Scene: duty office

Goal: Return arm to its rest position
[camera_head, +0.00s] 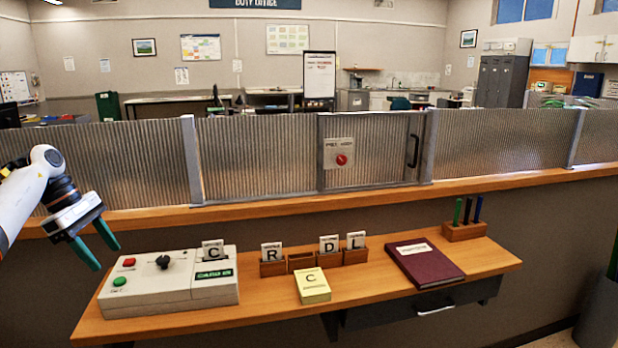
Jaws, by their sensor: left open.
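My left gripper (96,245) comes in from the left and hangs over the left end of the wooden shelf (385,295). Its two green fingers are apart, with nothing between them. It is above and to the left of a grey machine (160,298) with a red button, a green button and a black knob. A card marked C (212,250) stands upright at the top of the machine. My right gripper is not in view.
Wooden card holders (301,262) hold cards marked R, D and L. A yellow pad (312,285) marked C, a maroon book (424,262) and a pen block (465,232) are also on the shelf. A corrugated partition (255,160) with a ledge stands behind.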

